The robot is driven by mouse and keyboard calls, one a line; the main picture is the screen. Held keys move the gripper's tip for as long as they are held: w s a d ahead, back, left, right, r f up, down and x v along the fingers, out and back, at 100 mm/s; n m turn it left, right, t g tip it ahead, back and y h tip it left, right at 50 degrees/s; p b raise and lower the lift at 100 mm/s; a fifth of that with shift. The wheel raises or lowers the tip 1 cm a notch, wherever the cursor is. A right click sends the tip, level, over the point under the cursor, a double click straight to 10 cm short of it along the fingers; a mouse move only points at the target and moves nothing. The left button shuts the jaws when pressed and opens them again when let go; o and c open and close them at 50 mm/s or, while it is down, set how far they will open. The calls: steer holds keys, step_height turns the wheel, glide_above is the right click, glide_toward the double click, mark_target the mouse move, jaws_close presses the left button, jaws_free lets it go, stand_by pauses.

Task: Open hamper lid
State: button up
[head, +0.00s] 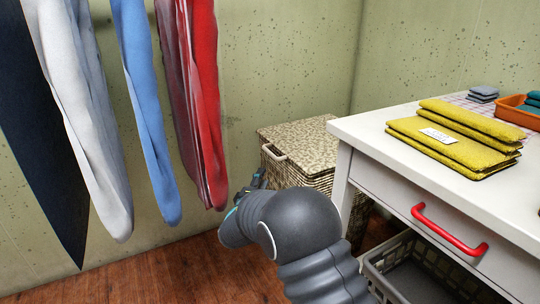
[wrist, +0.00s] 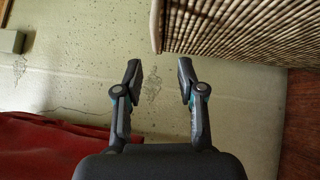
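The hamper (head: 292,166) is a woven wicker box in the back corner, beside the white table. Its mottled beige lid (head: 305,140) lies flat and closed on top, with a light handle (head: 273,153) at its front left edge. In the wrist view the hamper's woven side (wrist: 230,28) fills the upper right. My gripper (head: 257,180) is in front of the hamper, below the handle, partly hidden by my own arm. In the wrist view my gripper (wrist: 158,70) has its two fingers spread apart, with nothing between them, and the wall behind.
Clothes hang at the left, including a red garment (head: 207,110) close to my arm. A white table (head: 375,150) with a red-handled drawer and folded yellow towels (head: 455,140) stands at the right. A grey basket (head: 410,270) sits under it. Wooden floor is clear at lower left.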

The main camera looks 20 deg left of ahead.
mark_target(270, 153)
steer(key=shift+y, duration=0.3)
steer(key=w, duration=0.4)
steer(key=w+a+r, duration=0.1)
steer(key=w, duration=0.4)
steer(key=w+a+r+p, duration=0.1)
steer(key=w, duration=0.3)
steer(key=shift+w+a, duration=0.1)
steer(key=shift+w, duration=0.25)
jaws_close()
